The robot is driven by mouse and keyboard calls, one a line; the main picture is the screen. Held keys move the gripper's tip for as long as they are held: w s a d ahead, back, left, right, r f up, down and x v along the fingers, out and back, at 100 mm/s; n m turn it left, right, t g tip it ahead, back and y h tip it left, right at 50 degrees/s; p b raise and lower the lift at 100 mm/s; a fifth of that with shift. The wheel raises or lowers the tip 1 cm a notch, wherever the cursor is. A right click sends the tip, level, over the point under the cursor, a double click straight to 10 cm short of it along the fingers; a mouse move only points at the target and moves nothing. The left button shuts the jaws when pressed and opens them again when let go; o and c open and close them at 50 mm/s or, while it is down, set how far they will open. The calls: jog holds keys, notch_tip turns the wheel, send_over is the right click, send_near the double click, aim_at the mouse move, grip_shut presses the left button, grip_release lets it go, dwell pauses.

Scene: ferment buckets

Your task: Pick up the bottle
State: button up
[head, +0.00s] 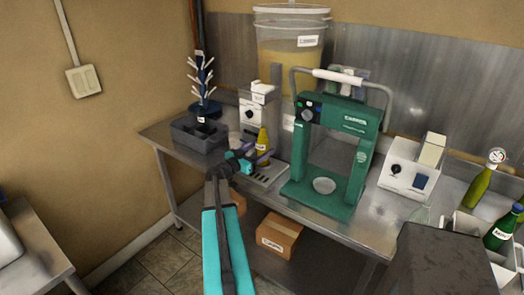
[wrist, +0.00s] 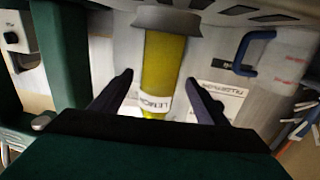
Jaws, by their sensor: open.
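A yellow bottle (head: 262,139) with a white label stands upright at the small white filling machine (head: 252,112) on the steel table. In the wrist view the yellow bottle (wrist: 164,62) shows in the middle, its label low in the picture. My gripper (head: 257,157) is at the bottle's front, reaching in from the near side. In the wrist view my gripper (wrist: 160,92) is open, with one dark finger on each side of the bottle and visible gaps between. The bottle's lower part is hidden by my gripper in the head view.
A green machine (head: 347,150) stands close to the right. A large bucket (head: 290,50) is behind. Green bottles (head: 480,185) stand far right. A cardboard box (head: 278,236) is on the lower shelf.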

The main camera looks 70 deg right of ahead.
aim_at(268, 143)
jog(key=shift+d, duration=0.15)
jog(key=shift+s+d+r+p, duration=0.2)
jog(key=shift+s+d+p, duration=0.1)
jog(key=shift+d+p, duration=0.25)
jog(key=shift+p+x, duration=0.7)
jog(key=shift+x, duration=1.15)
grip_shut()
jog(key=shift+r, duration=0.2)
